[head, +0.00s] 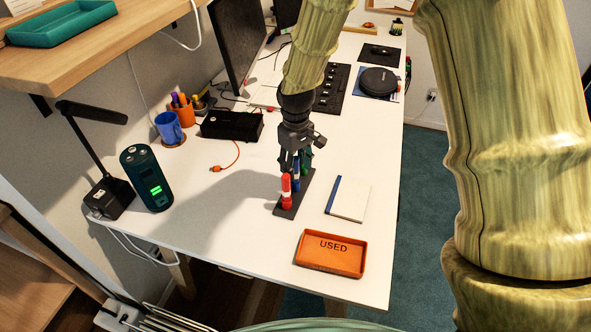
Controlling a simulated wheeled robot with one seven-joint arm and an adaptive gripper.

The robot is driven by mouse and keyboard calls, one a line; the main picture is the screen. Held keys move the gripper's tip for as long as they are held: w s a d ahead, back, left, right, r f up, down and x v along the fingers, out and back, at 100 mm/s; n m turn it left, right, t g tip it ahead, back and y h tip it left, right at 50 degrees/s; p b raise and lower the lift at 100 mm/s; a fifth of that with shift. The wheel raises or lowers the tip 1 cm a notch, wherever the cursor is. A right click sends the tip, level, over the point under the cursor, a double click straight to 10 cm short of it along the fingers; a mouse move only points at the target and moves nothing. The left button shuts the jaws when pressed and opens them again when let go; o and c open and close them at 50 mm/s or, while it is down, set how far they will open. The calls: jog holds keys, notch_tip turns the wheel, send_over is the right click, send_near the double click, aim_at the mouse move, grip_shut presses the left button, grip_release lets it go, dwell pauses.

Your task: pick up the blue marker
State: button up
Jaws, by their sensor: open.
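The blue marker (296,182) stands upright in a dark holder strip (283,212) on the white desk. A red marker (286,190) stands in front of it and a green marker (307,157) behind it, in the same row. My gripper (296,166) points down over the row, with its fingers open around the top of the blue marker's place. The fingers and the red marker hide part of the blue marker. I cannot tell whether the fingers touch it.
An orange tray marked USED (331,262) lies at the desk's front edge. A notepad (349,198) lies right of the holder. A green device (147,178) and a lamp (110,193) stand at the left. A black box (231,125) and a blue mug (169,127) stand farther back.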

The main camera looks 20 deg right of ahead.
aim_at(296, 174)
jog(key=shift+w+f+p, duration=0.15)
jog(key=shift+f+p, duration=0.1)
jog(key=shift+f, duration=0.9)
jog(key=shift+w+f+p, duration=0.1)
jog(key=shift+f+p, duration=0.1)
jog(key=shift+f, duration=0.95)
jog(key=c, duration=0.9)
